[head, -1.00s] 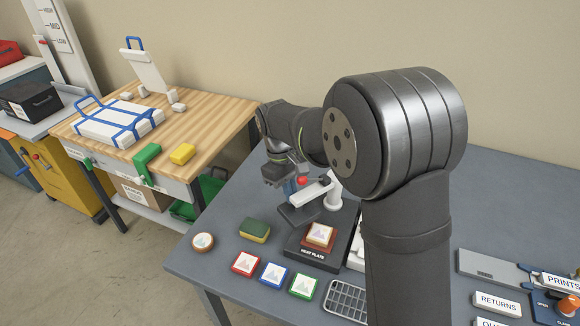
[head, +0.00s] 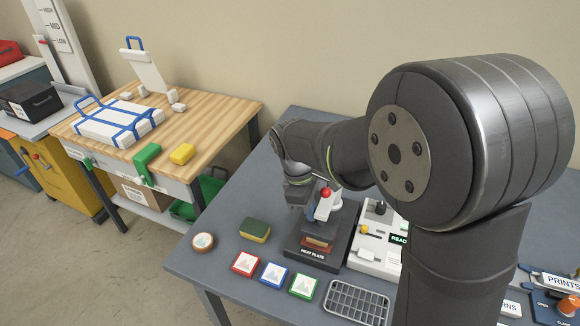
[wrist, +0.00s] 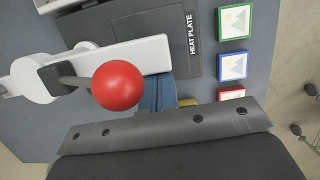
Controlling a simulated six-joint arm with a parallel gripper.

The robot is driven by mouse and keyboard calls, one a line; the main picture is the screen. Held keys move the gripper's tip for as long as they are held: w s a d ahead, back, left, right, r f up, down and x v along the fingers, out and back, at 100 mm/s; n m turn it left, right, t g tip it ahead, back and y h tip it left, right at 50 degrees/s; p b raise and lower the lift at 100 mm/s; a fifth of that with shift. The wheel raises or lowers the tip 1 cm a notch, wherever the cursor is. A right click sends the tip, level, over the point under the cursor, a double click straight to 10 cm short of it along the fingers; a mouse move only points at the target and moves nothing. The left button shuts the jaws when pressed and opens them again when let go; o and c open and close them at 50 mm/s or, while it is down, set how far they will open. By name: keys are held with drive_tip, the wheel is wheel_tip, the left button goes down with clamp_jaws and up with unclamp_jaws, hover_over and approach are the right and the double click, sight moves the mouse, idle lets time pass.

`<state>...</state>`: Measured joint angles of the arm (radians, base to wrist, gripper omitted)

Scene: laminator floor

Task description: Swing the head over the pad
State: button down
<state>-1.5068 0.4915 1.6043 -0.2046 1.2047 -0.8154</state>
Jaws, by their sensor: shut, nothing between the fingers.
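The swing head is a white arm (head: 325,206) with a red ball knob (head: 326,192); its dark press block (head: 317,229) is over the brown and red pad stack (head: 318,243) on the dark heat plate (head: 306,255). A gap between block and pad cannot be judged. My gripper (head: 308,198) is shut and empty on the left side of the arm, by the knob; contact is unclear. In the wrist view the red knob (wrist: 118,85) and white arm (wrist: 140,57) are close, and they partly hide my bluish fingers (wrist: 157,95). The pad is hidden there.
A white panel (head: 366,256) marked READY stands right of the plate.

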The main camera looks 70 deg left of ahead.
idle(0.5)
drive_tip(key=s+a+r, duration=0.3)
drive_tip(key=s+r, duration=0.2)
drive_tip(key=r, duration=0.4)
drive_tip(key=shift+a+r, duration=0.35)
drive_tip(key=shift+a, duration=0.05)
drive_tip(key=shift+s, duration=0.1)
drive_tip(key=shift+w+d+f, duration=0.65)
drive_tip(key=shift+w+f, duration=0.25)
drive_tip(key=shift+f, duration=0.7)
drive_tip(key=shift+w+d+f, duration=0.65)
drive_tip(key=shift+w+f, duration=0.2)
drive_tip(key=shift+f, duration=0.8)
drive_tip(key=shift+w+d+f, duration=0.65)
drive_tip(key=shift+w+f, duration=0.25)
drive_tip(key=shift+f, duration=0.7)
drive_tip(key=shift+s, duration=0.1)
